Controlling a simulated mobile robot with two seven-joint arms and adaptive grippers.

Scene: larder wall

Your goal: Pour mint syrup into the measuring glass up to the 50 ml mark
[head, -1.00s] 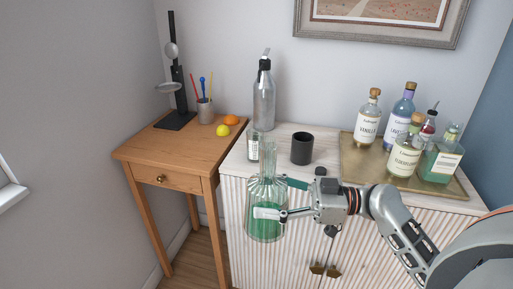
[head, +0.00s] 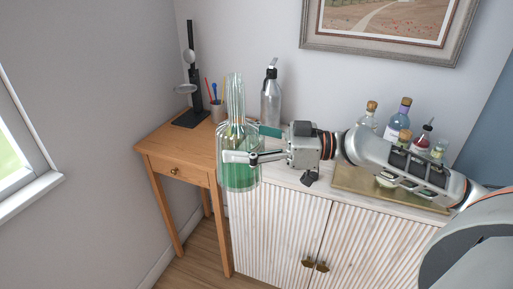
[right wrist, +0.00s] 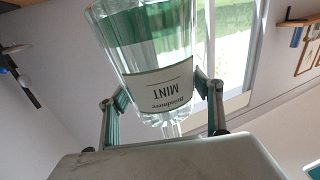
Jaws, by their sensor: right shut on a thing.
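My right gripper (head: 252,145) is shut on the mint syrup bottle (head: 238,178), a clear ribbed bottle with green liquid in its lower part. It holds the bottle upright in the air, in front of the cabinet's left end. In the right wrist view the bottle (right wrist: 150,55) appears upside down between the two fingers (right wrist: 162,98), and its label reads MINT. I cannot make out the measuring glass; my right arm and the bottle hide part of the cabinet top. My left gripper is not in view.
The white ribbed cabinet (head: 270,215) carries a silver pump bottle (head: 271,103) and, at right, a brass tray (head: 350,180) with several bottles. A wooden side table (head: 185,150) at left holds a dark stand (head: 194,95) and a cup of sticks (head: 217,110).

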